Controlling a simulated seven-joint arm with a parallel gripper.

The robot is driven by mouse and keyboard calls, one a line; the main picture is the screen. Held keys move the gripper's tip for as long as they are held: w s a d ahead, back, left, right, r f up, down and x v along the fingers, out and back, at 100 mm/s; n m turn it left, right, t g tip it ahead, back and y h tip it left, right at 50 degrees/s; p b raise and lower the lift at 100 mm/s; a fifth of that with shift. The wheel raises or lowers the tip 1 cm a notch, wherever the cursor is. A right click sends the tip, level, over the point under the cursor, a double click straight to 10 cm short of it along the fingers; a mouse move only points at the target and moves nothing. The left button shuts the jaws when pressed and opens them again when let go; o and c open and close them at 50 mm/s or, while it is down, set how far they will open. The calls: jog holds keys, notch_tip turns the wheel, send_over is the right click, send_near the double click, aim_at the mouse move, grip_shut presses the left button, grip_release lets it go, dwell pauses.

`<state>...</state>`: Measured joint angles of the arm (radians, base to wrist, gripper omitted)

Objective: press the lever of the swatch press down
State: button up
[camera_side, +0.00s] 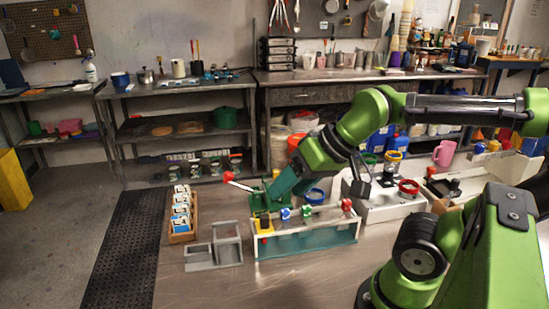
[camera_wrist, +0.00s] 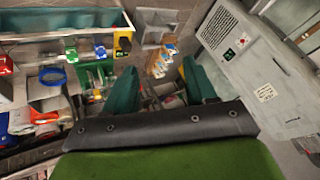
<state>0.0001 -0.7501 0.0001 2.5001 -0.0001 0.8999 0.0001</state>
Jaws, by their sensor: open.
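The swatch press shows in the side view as a green body (camera_side: 258,200) on the bench, behind the white-framed rack. Its lever (camera_side: 240,185) sticks out to the left and slants upward to a red knob (camera_side: 229,177), so it looks raised. My gripper (camera_side: 275,192) has teal fingers and points down and left at the press, just right of the lever. It overlaps the press body, and I cannot tell whether they touch. In the wrist view my gripper (camera_wrist: 158,76) is open, with no held object visible between the fingers. I cannot make out the red knob there.
A white-framed rack (camera_side: 305,250) with coloured clips stands in front of the press. A grey tray (camera_side: 213,256) and a wooden card holder (camera_side: 181,238) lie to the left. Bare bench lies at front left.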

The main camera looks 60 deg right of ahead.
jog(key=shift+c, duration=1.3)
jog(key=shift+f, duration=0.35)
jog(key=shift+c, duration=1.2)
jog(key=shift+m+g, duration=0.3)
jog(key=shift+g, duration=0.5)
jog(key=w, duration=0.2)
jog(key=w+d, duration=0.1)
jog(key=w, duration=0.1)
jog(key=shift+d+f, duration=0.1)
jog(key=shift+f, duration=0.25)
grip_shut()
jog(key=w+d+f+m+g+h, duration=0.1)
jog(key=w+d+m, duration=0.3)
jog(key=w, duration=0.4)
jog(key=w+d+f+m+g+h, duration=0.1)
jog(key=w+d+m, duration=0.3)
jog(key=w, duration=0.4)
jog(key=w+d+f+m+g+h, duration=0.1)
jog(key=w+d+f+m+g, duration=0.1)
jog(key=w, duration=0.7)
jog(key=shift+w+d+m+g, duration=0.1)
jog(key=shift+d+m+g, duration=0.6)
jog(key=shift+d+m, duration=0.7)
jog(key=shift+a+r+m, duration=0.15)
jog(key=shift+m, duration=0.15)
jog(key=shift+s, duration=0.2)
